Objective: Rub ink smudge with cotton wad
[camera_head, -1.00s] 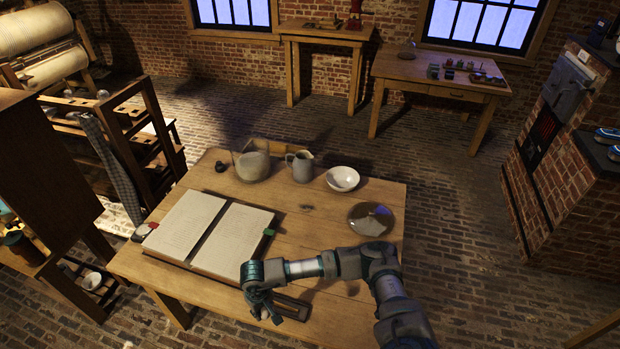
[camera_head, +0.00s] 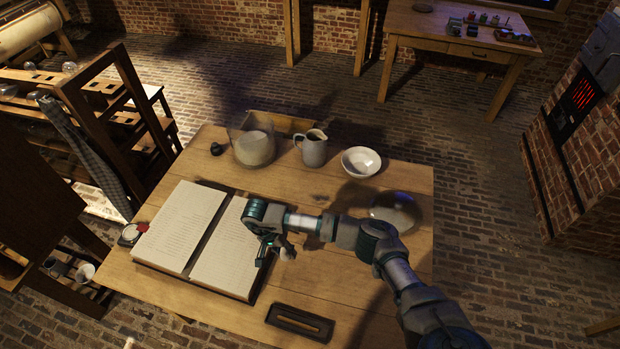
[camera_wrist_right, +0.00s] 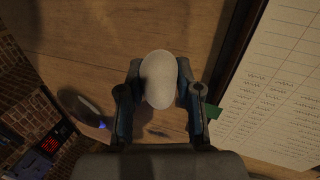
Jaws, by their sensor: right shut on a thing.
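My right gripper (camera_head: 277,248) is shut on a pale, rounded cotton wad (camera_head: 288,252), held above the table by the right page of the open book (camera_head: 225,262). In the right wrist view the wad (camera_wrist_right: 159,79) sits between both fingers (camera_wrist_right: 160,95). A small dark mark, seemingly the ink smudge (camera_head: 318,197), lies on the bare wood behind my right forearm, partly hidden. A dark streak, likely the same smudge, shows below the wad in the wrist view (camera_wrist_right: 160,133). The wad appears apart from it. My left gripper is out of view.
On the wooden table (camera_head: 350,300) stand a glass vessel (camera_head: 253,148), a jug (camera_head: 312,150), a white bowl (camera_head: 361,161) and a round glass dish (camera_head: 395,209). A dark slotted tray (camera_head: 300,322) lies at the front. A green tab (camera_wrist_right: 213,111) marks the book's edge.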

